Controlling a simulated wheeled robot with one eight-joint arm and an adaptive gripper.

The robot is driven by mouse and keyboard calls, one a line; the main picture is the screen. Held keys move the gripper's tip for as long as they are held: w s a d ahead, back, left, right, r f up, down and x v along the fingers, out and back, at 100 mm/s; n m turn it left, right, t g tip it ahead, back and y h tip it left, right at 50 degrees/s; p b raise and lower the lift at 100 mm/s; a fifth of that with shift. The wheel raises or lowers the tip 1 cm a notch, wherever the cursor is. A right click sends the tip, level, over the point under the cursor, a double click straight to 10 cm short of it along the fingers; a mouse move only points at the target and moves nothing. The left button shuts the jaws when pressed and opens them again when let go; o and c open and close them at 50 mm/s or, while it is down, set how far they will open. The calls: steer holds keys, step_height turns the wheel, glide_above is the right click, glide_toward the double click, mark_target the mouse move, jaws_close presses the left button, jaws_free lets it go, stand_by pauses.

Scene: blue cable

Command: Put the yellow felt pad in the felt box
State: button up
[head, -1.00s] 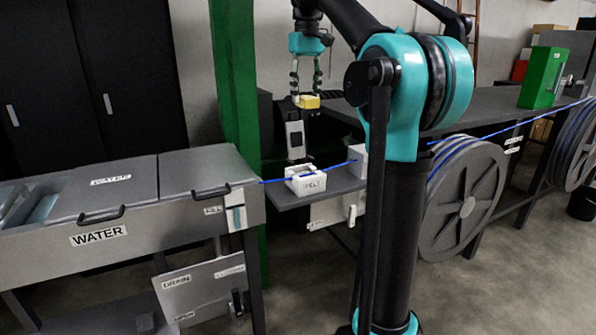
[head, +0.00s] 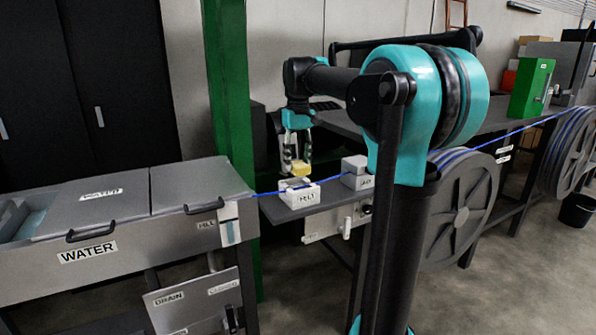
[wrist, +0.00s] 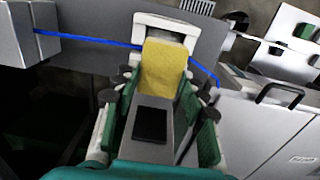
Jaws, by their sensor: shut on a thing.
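The yellow felt pad (head: 300,169) is held between the fingers of my gripper (head: 296,158) in the head view. It also shows in the wrist view (wrist: 163,68), at the fingertips (wrist: 160,90). The felt box (head: 300,197) is a small white open box with a label on its front, on a grey shelf. The pad is right above the box in the head view. In the wrist view the box's white rim (wrist: 165,21) shows behind the pad; the pad hides most of its inside. I cannot tell whether the pad touches the box.
A blue cable (head: 420,166) runs past the felt box to the reels (head: 455,210) on the right. A grey block-like box (head: 356,172) stands right of the felt box. The grey water tank (head: 110,225) is at the left, beside a green post (head: 229,100).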

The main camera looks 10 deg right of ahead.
mark_target(298, 163)
steer(key=shift+f, duration=1.75)
steer(key=shift+f, duration=0.6)
steer(key=o, duration=0.8)
steer(key=shift+o, duration=0.2)
steer(key=shift+r, duration=0.1)
step_height(298, 163, up, 13)
